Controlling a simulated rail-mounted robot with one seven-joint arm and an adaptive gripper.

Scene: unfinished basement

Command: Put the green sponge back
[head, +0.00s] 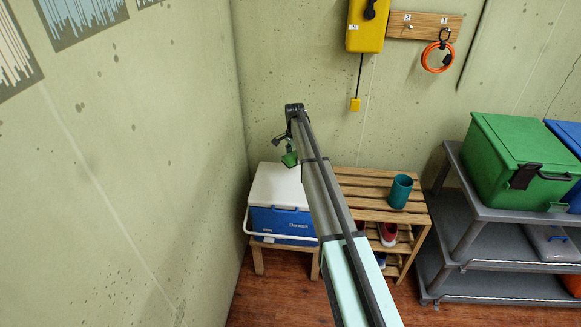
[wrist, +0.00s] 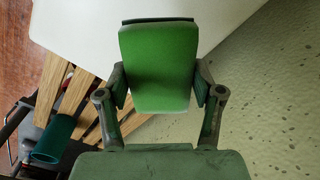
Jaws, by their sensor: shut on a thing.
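The green sponge (wrist: 158,66) is held between the two fingers of my gripper (wrist: 160,88) in the wrist view. In the head view the sponge (head: 289,159) shows small at the end of my arm, over or near the white lid of a blue cooler (head: 282,221). My gripper (head: 285,147) is shut on it. In the wrist view the white lid (wrist: 110,25) lies behind the sponge. I cannot tell whether the sponge touches the lid.
A slatted wooden bench (head: 365,181) stands right of the cooler, with a teal cup (head: 400,191) on top and shoes (head: 388,234) below. A grey shelf (head: 490,212) with a green bin (head: 522,160) stands further right. A wall (head: 130,160) closes the left side.

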